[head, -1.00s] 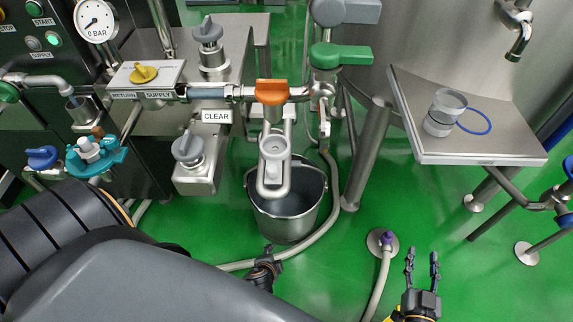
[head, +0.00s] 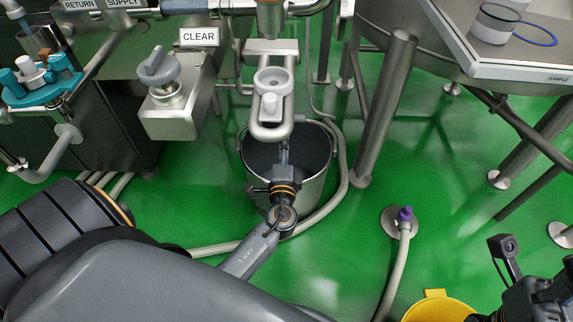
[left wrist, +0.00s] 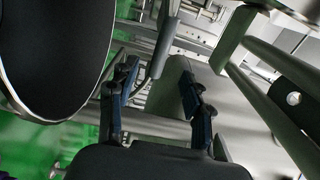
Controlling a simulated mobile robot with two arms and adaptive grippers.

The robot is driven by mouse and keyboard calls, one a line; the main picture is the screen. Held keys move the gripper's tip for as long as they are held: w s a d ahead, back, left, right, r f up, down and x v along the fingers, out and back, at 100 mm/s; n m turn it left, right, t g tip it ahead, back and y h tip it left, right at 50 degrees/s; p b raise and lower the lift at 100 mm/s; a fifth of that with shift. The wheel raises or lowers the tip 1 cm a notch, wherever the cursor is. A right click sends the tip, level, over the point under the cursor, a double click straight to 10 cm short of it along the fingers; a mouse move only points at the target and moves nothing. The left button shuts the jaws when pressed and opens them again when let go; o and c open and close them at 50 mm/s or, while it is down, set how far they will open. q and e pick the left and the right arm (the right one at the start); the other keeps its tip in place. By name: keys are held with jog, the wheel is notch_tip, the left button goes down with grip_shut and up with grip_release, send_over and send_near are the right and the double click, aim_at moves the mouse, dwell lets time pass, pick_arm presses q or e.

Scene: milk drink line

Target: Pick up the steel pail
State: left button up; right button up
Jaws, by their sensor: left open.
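The steel pail (head: 314,192) stands upright on the green floor below the pipe outlet. Its dark inside shows in the head view, and the left wrist view shows its rim and dark opening (left wrist: 52,48) at the left. My left gripper (head: 284,150) is at the pail's near side, reaching over the rim area, and hides part of the front wall. In the left wrist view its two fingers (left wrist: 156,78) are apart with nothing between them, and the pail is beside them. I cannot tell whether a finger touches the pail.
The steel outlet pipe (head: 270,105) hangs just above the pail. A pale hose (head: 330,205) curves around its right side. A steel leg (head: 385,110) stands to the right. A floor fitting with a purple cap (head: 405,214) lies front right. Green floor is open between them.

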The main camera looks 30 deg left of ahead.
aim_at(287, 119)
pick_arm(q)
jog(key=shift+b+x, duration=0.7)
jog(key=shift+x, duration=4.8)
jog(key=shift+d+r, duration=0.15)
jog(key=shift+d, duration=0.05)
grip_shut()
jog(key=shift+w+r, duration=0.2)
jog(key=shift+r, duration=0.2)
